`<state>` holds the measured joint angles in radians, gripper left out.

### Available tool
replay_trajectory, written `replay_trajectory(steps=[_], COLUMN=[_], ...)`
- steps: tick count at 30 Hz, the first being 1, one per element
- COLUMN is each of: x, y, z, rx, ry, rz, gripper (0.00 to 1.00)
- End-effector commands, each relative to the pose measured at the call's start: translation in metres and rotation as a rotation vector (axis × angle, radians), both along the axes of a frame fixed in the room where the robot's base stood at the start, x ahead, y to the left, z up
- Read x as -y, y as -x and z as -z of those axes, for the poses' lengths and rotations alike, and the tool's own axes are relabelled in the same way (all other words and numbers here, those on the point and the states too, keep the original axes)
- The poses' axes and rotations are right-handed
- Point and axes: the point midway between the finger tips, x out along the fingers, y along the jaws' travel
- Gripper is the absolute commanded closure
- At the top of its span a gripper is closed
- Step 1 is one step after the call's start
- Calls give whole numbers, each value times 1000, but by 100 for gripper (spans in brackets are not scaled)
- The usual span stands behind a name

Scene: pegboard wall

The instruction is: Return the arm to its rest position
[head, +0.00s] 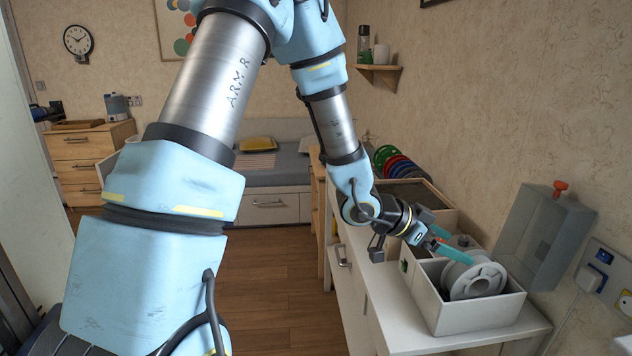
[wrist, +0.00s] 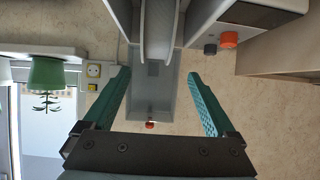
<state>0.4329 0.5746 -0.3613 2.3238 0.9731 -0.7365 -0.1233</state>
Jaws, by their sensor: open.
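My arm stretches across the head view from the upper middle down to the right. My gripper (head: 447,243) is over the white bin on the counter, close to the white spool (head: 475,279) that stands upright in that bin. The wrist view shows the two teal fingers of my gripper (wrist: 160,76) spread wide, with nothing between them. A grey rounded piece, which looks like the spool (wrist: 158,28), shows beyond the fingertips. Whether a finger touches the spool cannot be told.
The white bin (head: 476,319) stands on the counter (head: 391,315) along the right wall. A translucent box with an orange knob (head: 560,187) is just right of it. Several coloured discs (head: 399,168) stand farther back. The wooden floor (head: 275,285) at left is clear.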

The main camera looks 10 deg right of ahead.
Motion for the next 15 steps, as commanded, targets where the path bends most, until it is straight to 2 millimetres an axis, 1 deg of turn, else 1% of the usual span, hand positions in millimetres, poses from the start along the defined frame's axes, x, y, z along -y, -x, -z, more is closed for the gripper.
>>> replay_trajectory(steps=[2,5,6,8,9,10,11,12,14,15], x=[-15,-52,-73,-112,-139,-160,-181,-210,-254,-282], y=[-18,-55,-71,-94,-106,-114,-119,-124,-126,-123], z=[2,6,7,9,9,9,8,7,4,2], rx=[14,30,32,25,15,2,-15,-42,-95,-140], ry=[-42,-145,-196,-279,-334,-374,-413,-462,-535,-578], rz=[-63,-208,-284,-408,-492,-556,-619,-703,-831,-915], gripper=[9,9,9,9,9,9,9,9,9,9])
